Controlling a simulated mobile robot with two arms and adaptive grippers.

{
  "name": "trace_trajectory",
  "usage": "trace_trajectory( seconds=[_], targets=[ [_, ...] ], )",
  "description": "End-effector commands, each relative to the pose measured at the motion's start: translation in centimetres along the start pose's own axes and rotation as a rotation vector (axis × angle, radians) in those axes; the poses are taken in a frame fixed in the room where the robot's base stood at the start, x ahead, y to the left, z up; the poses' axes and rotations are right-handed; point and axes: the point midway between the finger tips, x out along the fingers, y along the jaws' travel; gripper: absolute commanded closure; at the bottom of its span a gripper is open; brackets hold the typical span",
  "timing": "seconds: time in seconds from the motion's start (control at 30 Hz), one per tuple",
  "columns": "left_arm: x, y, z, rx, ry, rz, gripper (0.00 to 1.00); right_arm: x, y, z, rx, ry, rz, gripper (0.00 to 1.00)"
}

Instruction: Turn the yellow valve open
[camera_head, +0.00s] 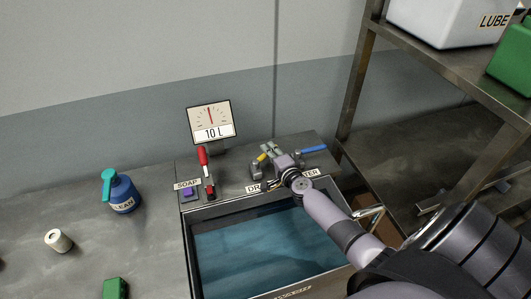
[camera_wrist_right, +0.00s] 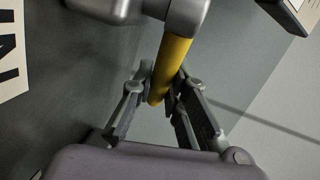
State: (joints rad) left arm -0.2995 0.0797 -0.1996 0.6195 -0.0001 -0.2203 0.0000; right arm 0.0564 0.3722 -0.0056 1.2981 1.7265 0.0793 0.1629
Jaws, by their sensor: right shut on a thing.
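The yellow valve handle (camera_head: 262,157) stands at the back edge of the sink, behind a label that partly reads "DR". In the right wrist view the yellow handle (camera_wrist_right: 172,68) runs down from a grey valve body (camera_wrist_right: 185,12) to between my fingers. My right gripper (camera_head: 276,168) is at the valve, and in the wrist view its two fingers (camera_wrist_right: 160,92) close on the handle's end from both sides. In the head view my arm and gripper hide part of the valve. My left gripper is in neither view.
A blue-handled valve (camera_head: 313,149) is just right of my gripper. A red lever (camera_head: 203,156) and a gauge sign reading "10 L" (camera_head: 210,131) stand to the left. The sink (camera_head: 187,240) holds blue liquid. A spray bottle (camera_head: 122,194) and a metal shelf (camera_head: 450,75) flank it.

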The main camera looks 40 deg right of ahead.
Motion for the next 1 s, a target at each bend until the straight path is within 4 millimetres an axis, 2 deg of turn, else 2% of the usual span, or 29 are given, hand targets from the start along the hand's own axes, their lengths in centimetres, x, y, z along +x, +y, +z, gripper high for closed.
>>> trace_trajectory(
  seconds=[0.3,0.33,0.63,1.0],
  targets=[
    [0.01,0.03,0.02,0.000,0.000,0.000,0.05,-0.09,0.29,0.11,0.002,-0.004,0.005,1.00],
    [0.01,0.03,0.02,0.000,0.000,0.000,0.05,-0.09,0.29,0.12,0.002,-0.004,0.005,0.85],
    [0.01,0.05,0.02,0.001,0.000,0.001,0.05,-0.05,0.14,0.06,0.001,-0.002,0.002,0.65],
    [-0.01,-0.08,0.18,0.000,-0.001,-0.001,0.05,-0.34,0.01,-0.04,-0.002,-0.002,-0.001,0.65]
  ],
)
